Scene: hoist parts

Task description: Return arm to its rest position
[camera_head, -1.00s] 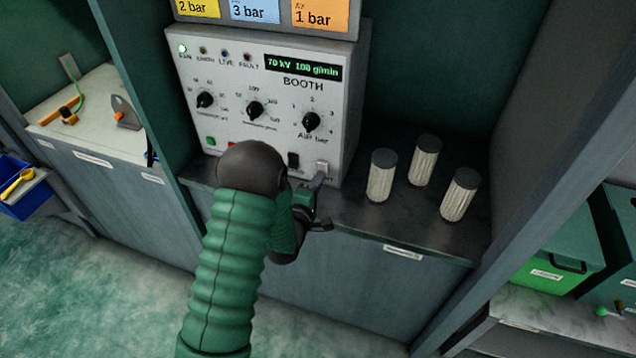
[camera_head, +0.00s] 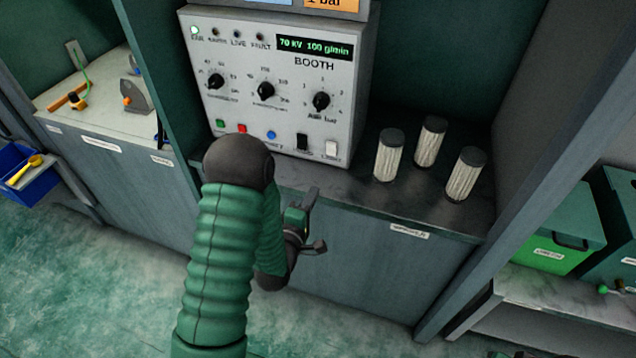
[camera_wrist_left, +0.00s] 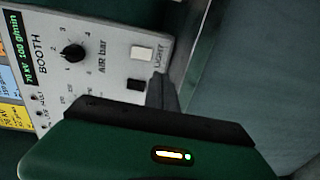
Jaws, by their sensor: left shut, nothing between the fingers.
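My left arm (camera_head: 222,260), in a ribbed green sleeve, reaches up from the bottom of the head view. My left gripper (camera_head: 316,220) is shut and empty, in front of the cabinet below the control box's lower right corner. It is apart from the box. In the left wrist view the dark gripper finger (camera_wrist_left: 162,92) shows in front of the box face, near the white LIGHT switch (camera_wrist_left: 142,53). The control box (camera_head: 270,85), marked BOOTH, has three black knobs, a lit green display and a row of buttons and switches. My right gripper is not in view.
Three pleated white cylinders with dark caps (camera_head: 428,142) stand on the shelf right of the box. A green bin (camera_head: 556,245) sits at right. A workbench (camera_head: 100,120) and a blue bin (camera_head: 35,185) are at left. The floor at lower left is clear.

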